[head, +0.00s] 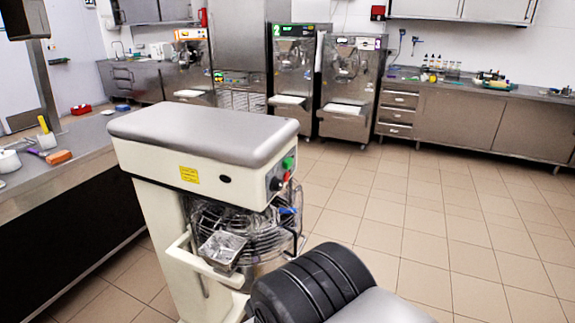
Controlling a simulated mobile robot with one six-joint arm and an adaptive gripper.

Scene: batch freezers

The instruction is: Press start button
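A cream floor mixer (205,150) with a grey top stands close in front of me. Its front panel carries a green button (288,162), a red button (286,177) and a dark knob (275,184). Three steel batch freezers stand along the back wall: one with an orange top label (190,65), one with a green label reading 2 (293,75), and one with a purple label (349,85). Any buttons on them are too small to make out. Black ribbed and grey parts of my arm fill the bottom centre. My gripper is not in view.
A wire guard (245,225) covers the mixer's bowl. A counter with a dark side (60,220) runs along the left. Steel cabinets (460,120) with a worktop line the back right. The tiled floor (430,220) is clear to the right of the mixer.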

